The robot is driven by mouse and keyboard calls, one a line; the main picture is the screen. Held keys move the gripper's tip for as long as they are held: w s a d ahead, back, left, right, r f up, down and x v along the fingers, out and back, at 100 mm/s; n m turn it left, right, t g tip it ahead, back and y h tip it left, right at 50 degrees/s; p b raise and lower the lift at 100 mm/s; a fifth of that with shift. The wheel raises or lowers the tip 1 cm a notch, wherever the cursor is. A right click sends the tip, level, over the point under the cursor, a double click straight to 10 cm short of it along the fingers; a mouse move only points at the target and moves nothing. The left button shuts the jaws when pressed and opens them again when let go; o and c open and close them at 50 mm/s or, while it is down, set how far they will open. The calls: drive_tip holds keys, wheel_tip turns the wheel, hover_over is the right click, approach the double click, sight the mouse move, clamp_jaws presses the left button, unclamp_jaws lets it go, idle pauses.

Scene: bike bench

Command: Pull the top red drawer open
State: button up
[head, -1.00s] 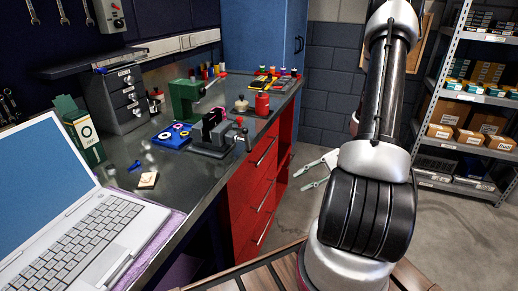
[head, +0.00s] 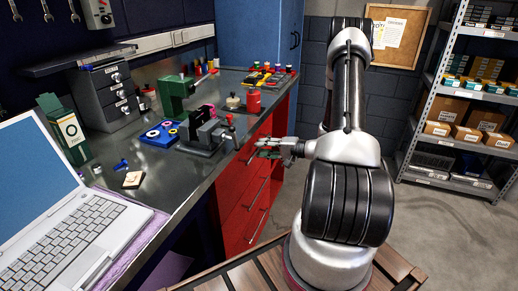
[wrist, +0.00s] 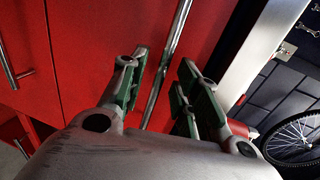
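The red drawer cabinet (head: 232,205) stands under the bench, its drawers looking shut with flush fronts. The top red drawer (head: 246,158) has a long chrome bar handle, partly hidden by my gripper in the head view. My gripper (head: 262,147) is at the front of that drawer. In the wrist view my gripper (wrist: 163,62) is open, and the chrome handle (wrist: 167,58) runs between its green-padded fingers against the red drawer front (wrist: 95,45). The fingers look apart from the bar; how deep the bar lies between them is unclear.
A lower drawer handle (head: 256,208) sits below. The bench top (head: 205,172) carries a grey vise (head: 208,136), a red can (head: 253,101) and a laptop (head: 70,225). Open floor (head: 430,225) lies to the right, before the metal shelves (head: 440,125).

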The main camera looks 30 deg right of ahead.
drive_tip(key=shift+x, duration=1)
clamp_jaws()
